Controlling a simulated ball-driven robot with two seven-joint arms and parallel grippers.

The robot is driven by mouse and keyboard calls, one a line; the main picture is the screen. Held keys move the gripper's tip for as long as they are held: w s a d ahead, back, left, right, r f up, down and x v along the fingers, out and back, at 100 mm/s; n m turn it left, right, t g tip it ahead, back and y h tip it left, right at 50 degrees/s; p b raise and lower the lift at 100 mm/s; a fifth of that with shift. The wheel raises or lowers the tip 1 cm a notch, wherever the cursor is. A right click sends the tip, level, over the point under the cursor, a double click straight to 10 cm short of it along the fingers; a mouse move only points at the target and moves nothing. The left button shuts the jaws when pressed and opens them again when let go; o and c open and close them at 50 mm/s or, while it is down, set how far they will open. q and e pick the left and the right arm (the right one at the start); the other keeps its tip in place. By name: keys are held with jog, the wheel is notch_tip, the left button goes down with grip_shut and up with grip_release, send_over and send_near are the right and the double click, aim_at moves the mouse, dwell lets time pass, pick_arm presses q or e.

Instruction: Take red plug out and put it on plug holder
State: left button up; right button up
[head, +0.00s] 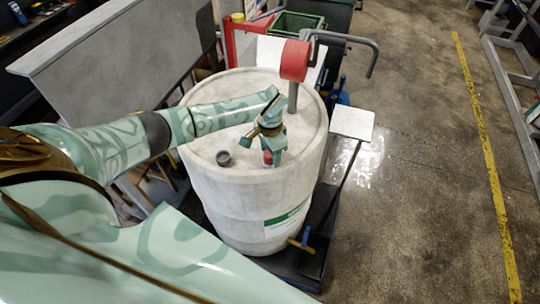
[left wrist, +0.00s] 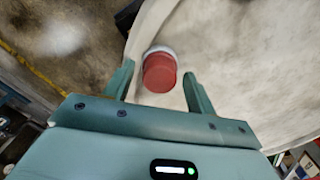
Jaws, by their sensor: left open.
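The red plug (head: 267,157) sits on the top of the white barrel (head: 250,195), near its front edge. My left gripper (head: 264,151) comes down over it from above. In the left wrist view the red plug (left wrist: 159,73), with a pale collar, is between the tips of the open left gripper (left wrist: 158,78). Small gaps show on both sides of the plug, so the fingers are around it but apart from it. A white square plate (head: 352,124) stands right of the barrel; I cannot tell whether it is the plug holder. My right gripper is not in view.
A small dark round fitting (head: 223,158) is on the barrel top left of the plug. A red cylinder (head: 294,60) on a grey post rises behind my gripper, with a grey bent handle (head: 365,45) beside it. The floor at right is clear.

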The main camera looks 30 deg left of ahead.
pick_arm(q)
jog(key=m, duration=0.4)
jog(key=shift+p, duration=0.35)
jog(key=m, duration=0.9)
jog(key=shift+p, duration=0.3)
jog(key=m, duration=0.2)
jog(key=shift+m, duration=0.4)
jog(key=c, duration=1.1)
jog(key=n+p, duration=0.2)
jog(key=n, duration=0.1)
jog(key=shift+r+n, duration=0.15)
jog(key=shift+n, duration=0.65)
jog(key=shift+f+n, duration=0.2)
jog(key=shift+n, duration=0.1)
